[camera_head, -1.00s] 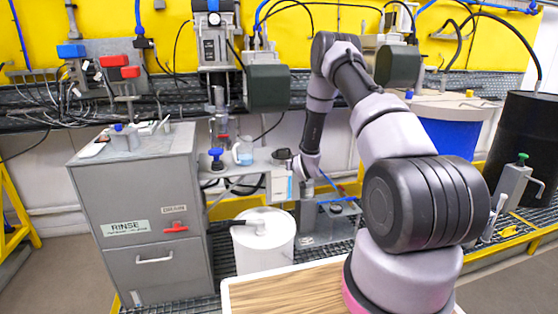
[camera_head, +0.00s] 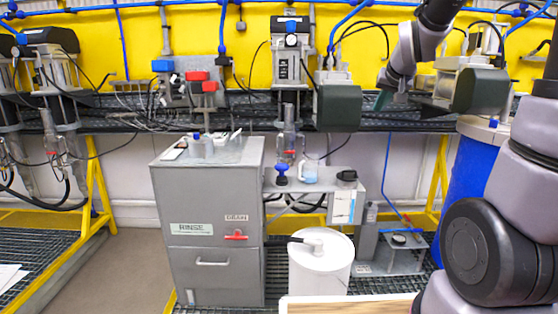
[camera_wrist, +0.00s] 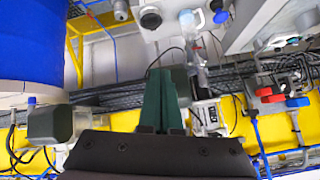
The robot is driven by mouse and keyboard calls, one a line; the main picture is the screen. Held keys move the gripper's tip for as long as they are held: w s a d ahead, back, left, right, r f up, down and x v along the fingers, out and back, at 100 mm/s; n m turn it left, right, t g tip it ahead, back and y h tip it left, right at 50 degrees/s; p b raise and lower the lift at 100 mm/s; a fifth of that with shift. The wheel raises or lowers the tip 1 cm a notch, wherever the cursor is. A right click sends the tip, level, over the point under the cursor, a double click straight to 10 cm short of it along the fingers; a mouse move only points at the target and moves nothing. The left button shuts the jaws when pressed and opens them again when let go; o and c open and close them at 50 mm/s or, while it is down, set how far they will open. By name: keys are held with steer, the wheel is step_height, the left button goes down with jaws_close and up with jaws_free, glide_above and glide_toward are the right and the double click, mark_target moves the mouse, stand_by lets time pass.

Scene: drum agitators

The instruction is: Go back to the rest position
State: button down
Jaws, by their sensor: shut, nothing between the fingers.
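My gripper (camera_head: 382,101) is up at the right of the head view, in front of the rear rail and beside a dark motor housing. It holds nothing. Its green fingers are together in the wrist view (camera_wrist: 160,76), pointing at the upper part of that picture. My arm bends from the right edge of the head view, and part of it is out of frame at the top.
A grey rinse cabinet (camera_head: 208,255) stands left of centre. A shelf (camera_head: 300,185) beside it carries a beaker (camera_head: 310,172) and a blue-topped item (camera_head: 282,173). A white drum (camera_head: 320,268) stands below. A blue drum (camera_head: 468,190) is at the right.

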steer(key=s+a+r+g+y, duration=0.1)
steer(key=s+a+r, duration=0.1)
steer(key=s, duration=1)
steer(key=s+a+r+m+g, duration=0.1)
steer(key=s+a, duration=0.1)
steer(key=s, duration=1)
steer(key=shift+s+r+y, duration=0.3)
steer(key=shift+r+y, duration=0.1)
